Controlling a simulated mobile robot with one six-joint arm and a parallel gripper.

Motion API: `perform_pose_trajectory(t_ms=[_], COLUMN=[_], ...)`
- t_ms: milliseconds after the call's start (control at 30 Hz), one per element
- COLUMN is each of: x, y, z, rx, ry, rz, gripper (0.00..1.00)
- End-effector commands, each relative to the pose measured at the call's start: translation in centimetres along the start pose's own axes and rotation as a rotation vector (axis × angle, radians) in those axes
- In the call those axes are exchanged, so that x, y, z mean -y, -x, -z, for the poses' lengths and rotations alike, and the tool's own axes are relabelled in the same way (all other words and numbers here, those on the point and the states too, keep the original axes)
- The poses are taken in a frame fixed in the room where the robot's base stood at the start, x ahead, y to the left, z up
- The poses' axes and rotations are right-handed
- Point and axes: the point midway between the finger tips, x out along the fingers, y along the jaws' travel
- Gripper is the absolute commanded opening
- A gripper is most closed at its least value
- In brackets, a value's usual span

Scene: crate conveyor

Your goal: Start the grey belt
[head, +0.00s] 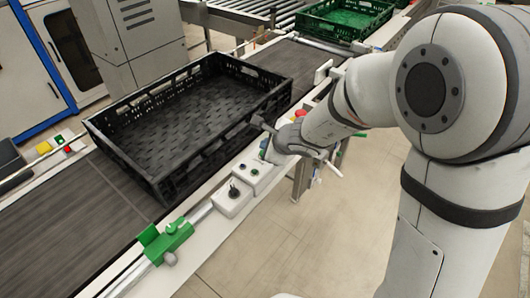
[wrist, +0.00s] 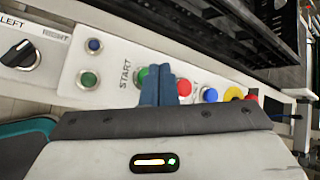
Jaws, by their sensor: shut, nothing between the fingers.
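The grey belt (head: 62,212) runs diagonally through the head view with a black crate (head: 130,155) on it. In the wrist view a white control panel carries a green button (wrist: 140,77) beside the word START, a red button (wrist: 184,88), a blue button (wrist: 209,95) and a yellow-ringed button (wrist: 233,93). My gripper (wrist: 158,72) is shut and empty. Its fingertips appear between the green and red buttons and partly cover the green one. I cannot tell whether they touch it. In the head view my wrist hides most of this panel.
A box with a black selector knob (wrist: 21,55) marked LEFT and RIGHT stands beside a box with a small blue button (wrist: 94,45) and a small green button (wrist: 88,79). A green clamp (head: 168,240) sits on the near rail. A green crate (head: 345,18) stands farther back.

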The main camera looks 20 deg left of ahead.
Motion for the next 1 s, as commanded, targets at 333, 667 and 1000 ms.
perform_pose_trajectory(t_ms=[333, 667, 1000], x=[0.01, 0.00, -0.34], y=[0.00, -0.01, -0.70], z=[0.01, 0.03, 0.53], rx=[0.000, 0.000, 0.000], ry=[0.000, 0.000, -0.001], rz=[0.000, 0.000, 0.001], gripper=[0.00, 0.00, 0.00])
